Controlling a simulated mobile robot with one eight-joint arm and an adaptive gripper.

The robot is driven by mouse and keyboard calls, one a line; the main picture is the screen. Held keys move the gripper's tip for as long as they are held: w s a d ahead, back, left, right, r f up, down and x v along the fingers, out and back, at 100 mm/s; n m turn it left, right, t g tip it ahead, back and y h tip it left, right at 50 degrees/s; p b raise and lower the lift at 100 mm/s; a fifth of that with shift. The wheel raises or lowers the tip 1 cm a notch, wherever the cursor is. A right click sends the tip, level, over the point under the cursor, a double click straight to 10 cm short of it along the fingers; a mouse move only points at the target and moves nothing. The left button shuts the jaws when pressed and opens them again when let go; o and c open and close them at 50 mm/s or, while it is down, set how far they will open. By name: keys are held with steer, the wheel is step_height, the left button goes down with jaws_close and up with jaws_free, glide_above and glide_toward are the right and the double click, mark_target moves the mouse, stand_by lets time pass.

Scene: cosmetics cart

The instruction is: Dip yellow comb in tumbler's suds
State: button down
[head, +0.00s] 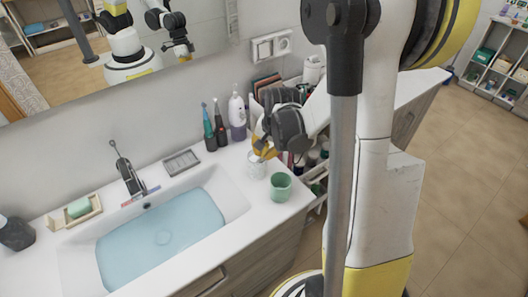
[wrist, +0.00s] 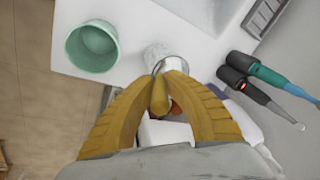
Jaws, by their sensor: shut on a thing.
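A clear tumbler (head: 257,167) with whitish contents stands on the counter right of the sink. It also shows in the wrist view (wrist: 158,54), just beyond my fingertips. My gripper (head: 264,151) is over the tumbler, its ochre fingers closed together in the wrist view (wrist: 165,76). The yellow comb (wrist: 159,96) appears as a mustard piece between the fingers, with its upper end toward me. The comb's lower end is hidden by the fingers and tumbler rim, so I cannot tell how far it reaches into the suds.
A green cup (head: 281,187) stands close beside the tumbler, near the counter's front edge. Electric toothbrushes (head: 214,128) and a white-and-purple bottle (head: 237,117) stand behind. The water-filled sink (head: 160,235) lies left. A grey soap tray (head: 181,162) sits at the sink's back edge.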

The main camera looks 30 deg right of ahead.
steer(key=shift+f+b, duration=0.45)
steer(key=shift+f, duration=0.35)
steer(key=shift+r, duration=0.1)
steer(key=shift+r+p, duration=4.2)
steer(key=shift+r, duration=1.75)
